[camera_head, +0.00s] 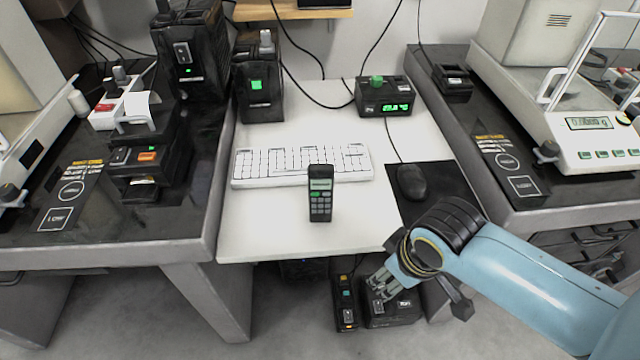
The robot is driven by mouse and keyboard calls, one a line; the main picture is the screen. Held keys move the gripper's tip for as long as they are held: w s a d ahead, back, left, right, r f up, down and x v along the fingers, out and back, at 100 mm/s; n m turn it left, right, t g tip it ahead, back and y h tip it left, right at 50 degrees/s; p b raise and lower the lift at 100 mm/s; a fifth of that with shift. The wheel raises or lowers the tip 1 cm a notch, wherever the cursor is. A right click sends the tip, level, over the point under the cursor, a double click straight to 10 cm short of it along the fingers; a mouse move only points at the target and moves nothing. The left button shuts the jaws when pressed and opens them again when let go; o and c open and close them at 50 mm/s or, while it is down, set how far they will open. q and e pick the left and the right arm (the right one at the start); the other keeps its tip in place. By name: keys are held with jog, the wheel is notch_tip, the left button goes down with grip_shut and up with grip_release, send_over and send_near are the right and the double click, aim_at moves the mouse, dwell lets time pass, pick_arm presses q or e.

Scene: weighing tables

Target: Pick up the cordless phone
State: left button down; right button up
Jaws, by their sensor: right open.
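The cordless phone (320,196) is black with a small screen and keypad. It is on the white desk (262,222), in front of the white keyboard (270,165), and overlaps the keyboard's lower edge in the picture. My right gripper (378,289) is open and empty, low at the desk's front edge, to the right of and nearer than the phone, apart from it. My left gripper is not in view.
A black mouse (411,182) lies on a dark mat (440,180) right of the phone. A black box with a green display (384,97) stands behind. Dark weighing tables flank the desk. Dark boxes (346,303) are below it. The desk left of the phone is clear.

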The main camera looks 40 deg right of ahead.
jog(key=w+a+r+n+y+p, duration=0.1)
jog(key=w+r+n, duration=0.15)
jog(key=r, duration=0.45)
jog(key=w+a+r+n+p, duration=0.1)
jog(key=w+r, duration=0.2)
jog(key=r, duration=0.5)
notch_tip(320, 180, up, 4)
jog(key=n+y, duration=0.3)
jog(key=n, duration=0.3)
send_over(320, 166)
jog(key=s+d, duration=0.2)
jog(key=shift+w+p, duration=0.2)
jog(key=shift+p, duration=0.1)
jog(key=shift+w+a+f+n+y, duration=0.15)
jog(key=shift+w+f+n+y, duration=0.05)
jog(key=shift+w+n+y, duration=0.1)
jog(key=x, duration=0.4)
jog(key=shift+a+f, duration=0.1)
jog(key=shift+f, duration=0.2)
jog(key=x, duration=0.5)
jog(key=shift+s+f, duration=0.15)
jog(key=shift+f, duration=0.15)
grip_shut()
